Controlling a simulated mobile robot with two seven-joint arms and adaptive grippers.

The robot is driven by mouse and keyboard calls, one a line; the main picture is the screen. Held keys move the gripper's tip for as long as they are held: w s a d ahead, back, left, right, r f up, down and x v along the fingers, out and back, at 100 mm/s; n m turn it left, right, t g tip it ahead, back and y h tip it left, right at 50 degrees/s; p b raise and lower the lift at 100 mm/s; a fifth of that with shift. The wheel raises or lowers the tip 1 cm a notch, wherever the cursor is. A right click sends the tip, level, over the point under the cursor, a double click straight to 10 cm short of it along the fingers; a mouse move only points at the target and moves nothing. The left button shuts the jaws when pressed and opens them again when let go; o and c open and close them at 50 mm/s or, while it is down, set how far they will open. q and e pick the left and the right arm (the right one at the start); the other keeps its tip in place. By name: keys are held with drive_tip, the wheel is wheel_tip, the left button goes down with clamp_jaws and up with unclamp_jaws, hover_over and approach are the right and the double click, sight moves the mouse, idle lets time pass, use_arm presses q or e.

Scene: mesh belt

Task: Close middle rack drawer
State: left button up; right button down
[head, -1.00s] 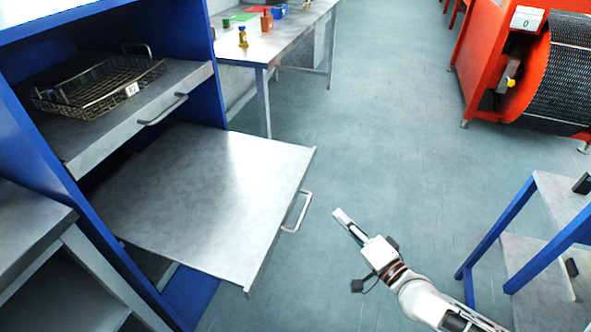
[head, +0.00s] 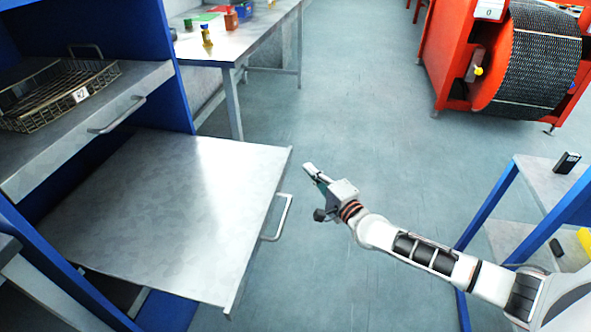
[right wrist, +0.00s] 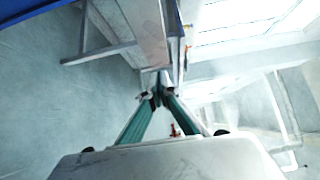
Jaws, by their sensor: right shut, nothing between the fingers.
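The middle rack drawer (head: 185,205) is a flat grey metal shelf pulled well out of the blue rack (head: 160,70), with a bar handle (head: 283,217) on its front edge. My right gripper (head: 308,172) is shut and empty, just right of the drawer's far front corner and beyond the handle; a small gap shows between it and the drawer. In the right wrist view the fingers (right wrist: 157,92) meet at their tips with nothing held. My left gripper is not in view.
An upper drawer (head: 100,105) holds a wire basket (head: 55,95). A table (head: 240,45) with small items stands behind. A red machine with a mesh drum (head: 540,60) is at the back right. A blue-framed stand (head: 490,205) is at right. The floor between is clear.

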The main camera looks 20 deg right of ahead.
sight(289, 162)
drive_tip(key=w+a, duration=0.2)
drive_tip(key=a, duration=0.1)
drive_tip(key=shift+w+a, duration=0.2)
drive_tip(key=shift+w, duration=0.1)
drive_tip(key=shift+w+a, duration=0.1)
drive_tip(key=shift+a, duration=0.05)
